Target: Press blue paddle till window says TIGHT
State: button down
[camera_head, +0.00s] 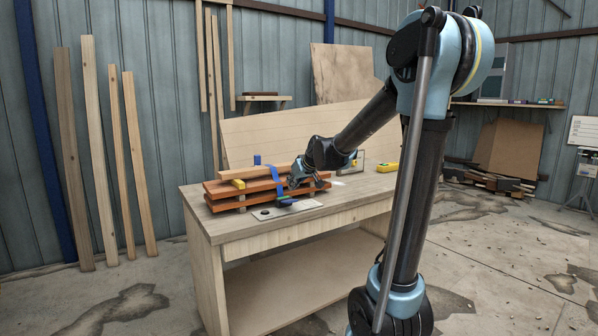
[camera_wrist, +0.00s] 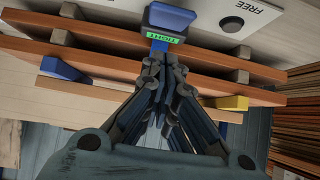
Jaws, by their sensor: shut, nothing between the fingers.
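The blue paddle (camera_wrist: 172,16) shows at the top of the wrist view, over the edge of the stacked orange-brown boards (camera_wrist: 105,48). Just below it, the small window (camera_wrist: 164,38) is lit green and its upside-down text reads TIGHT. In the head view the paddle (camera_head: 286,203) is small, at the front of the stack by a blue strap (camera_head: 276,177). My gripper (camera_wrist: 164,64) is shut and empty, pointing at the stack. Its fingertips are below the window in the wrist view and look apart from the paddle.
A blue wedge (camera_wrist: 59,68) and a yellow wedge (camera_wrist: 231,102) sit between boards on either side. A white plate marked FREE with a black disc (camera_wrist: 232,24) lies beyond. The workbench (camera_head: 230,226) has a yellow tool (camera_head: 387,167) at its right; its front right is clear.

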jog(key=s+d+r, duration=0.2)
jog(key=s+r, duration=0.2)
jog(key=r, duration=0.3)
jog(key=shift+s+d+r, duration=0.25)
jog(key=shift+d+r, duration=0.15)
dwell(0.5)
jog(key=s+d+f+m+g+h, duration=0.1)
jog(key=s+d+f+m+g, duration=0.1)
jog(key=s+d+f, duration=0.4)
jog(key=s+d+f+m+g+h, duration=0.2)
jog(key=s+d+f, duration=0.4)
jog(key=s, duration=1.1)
jog(key=s+d+f+m+g+h, duration=0.2)
jog(key=s+d+f, duration=0.4)
jog(key=s+f, duration=0.6)
jog(key=shift+f, duration=0.35)
jog(key=shift+s, duration=0.1)
